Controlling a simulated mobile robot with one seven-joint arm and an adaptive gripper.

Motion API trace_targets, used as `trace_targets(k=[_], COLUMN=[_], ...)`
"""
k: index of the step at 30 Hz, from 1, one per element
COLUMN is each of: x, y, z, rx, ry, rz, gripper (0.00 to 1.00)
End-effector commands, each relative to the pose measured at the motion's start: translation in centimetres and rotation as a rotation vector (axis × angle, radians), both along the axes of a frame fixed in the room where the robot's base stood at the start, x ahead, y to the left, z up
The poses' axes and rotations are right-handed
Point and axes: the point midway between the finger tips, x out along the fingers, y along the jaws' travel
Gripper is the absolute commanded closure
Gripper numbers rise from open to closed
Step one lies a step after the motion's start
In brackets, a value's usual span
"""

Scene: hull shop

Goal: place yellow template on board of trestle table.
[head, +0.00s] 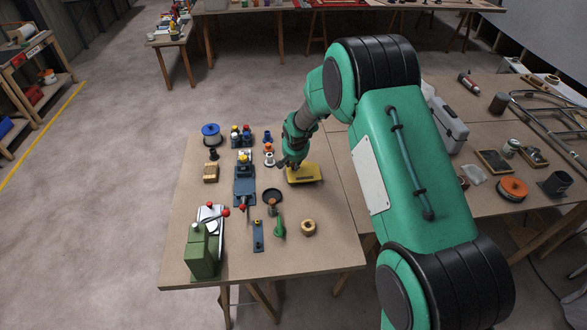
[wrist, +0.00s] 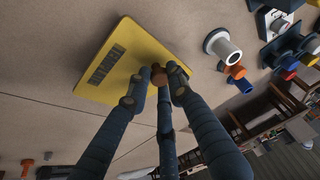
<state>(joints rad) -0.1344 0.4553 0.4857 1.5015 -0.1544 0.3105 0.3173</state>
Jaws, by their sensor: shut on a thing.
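The yellow template (head: 305,174) is a flat plate at the far right part of the trestle table's board (head: 335,238). In the wrist view the yellow template (wrist: 138,48) shows a dark label and a small brown knob (wrist: 159,74). My gripper (head: 291,161) is above the template, and in the wrist view its fingers (wrist: 158,78) are closed around the knob. The template lies on the board or just above it; I cannot tell which. My gripper hides part of its far left edge in the head view.
A wooden ring (head: 308,228) and green machine (head: 202,252) are nearer. The board's front right is clear. Another table with a grey case (head: 448,123) adjoins right.

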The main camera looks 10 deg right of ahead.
Motion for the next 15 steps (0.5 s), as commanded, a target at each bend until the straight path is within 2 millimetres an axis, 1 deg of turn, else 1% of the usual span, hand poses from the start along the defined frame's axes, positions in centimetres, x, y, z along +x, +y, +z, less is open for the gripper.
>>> trace_targets(k=[1,3,6,15], x=[-0.1,-0.1,-0.1,0.0], y=[0.0,0.0,0.0,0.0], z=[-0.9,-1.7,-2.3,-2.4], rx=[0.000,0.000,0.000,0.000], ry=[0.002,0.003,0.002,0.001], rz=[0.000,0.000,0.000,0.000], gripper=[1.00,1.00,1.00,1.00])
